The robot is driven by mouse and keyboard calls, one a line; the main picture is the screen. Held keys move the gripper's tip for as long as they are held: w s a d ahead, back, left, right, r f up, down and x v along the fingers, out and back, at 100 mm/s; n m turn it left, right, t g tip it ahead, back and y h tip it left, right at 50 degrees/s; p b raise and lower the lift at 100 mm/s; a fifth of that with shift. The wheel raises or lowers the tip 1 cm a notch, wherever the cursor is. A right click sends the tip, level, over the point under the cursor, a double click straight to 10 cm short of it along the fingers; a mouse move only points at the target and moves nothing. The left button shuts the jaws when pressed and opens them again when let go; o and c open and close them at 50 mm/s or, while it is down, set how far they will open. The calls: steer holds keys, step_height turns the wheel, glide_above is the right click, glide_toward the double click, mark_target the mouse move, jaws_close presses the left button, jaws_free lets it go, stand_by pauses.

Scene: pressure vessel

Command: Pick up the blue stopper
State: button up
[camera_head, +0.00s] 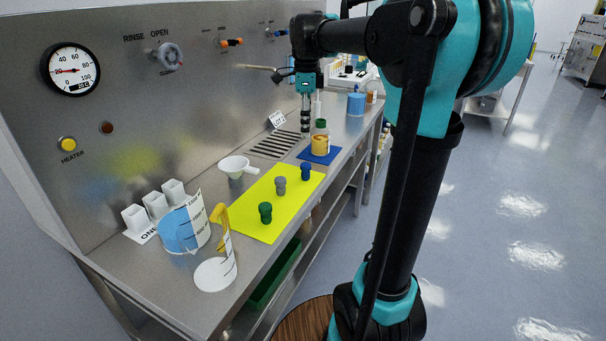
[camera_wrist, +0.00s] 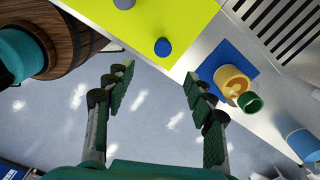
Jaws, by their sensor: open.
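The blue stopper (camera_head: 306,171) stands near the far right corner of a yellow mat (camera_head: 284,212) on the steel bench. In the wrist view the blue stopper (camera_wrist: 162,47) is seen from above, beyond the fingertips and roughly between them. My gripper (camera_head: 305,128) hangs pointing down over the bench, behind the stopper in the head view. In the wrist view my gripper (camera_wrist: 159,78) is open with nothing between its fingers. It is apart from the stopper.
A grey stopper (camera_head: 280,184) and a green stopper (camera_head: 265,212) share the yellow mat. A white funnel (camera_head: 236,166) and a beaker of blue liquid (camera_head: 180,232) stand left.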

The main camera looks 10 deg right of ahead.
mark_target(306, 164)
step_height(306, 164, down, 11)
steer(key=shift+w+d+f, duration=0.1)
steer(key=shift+w+f, duration=0.05)
steer(key=shift+f, duration=1.2)
steer(key=shift+w+f, duration=0.15)
steer(key=shift+f, duration=1.2)
steer(key=c, duration=1.2)
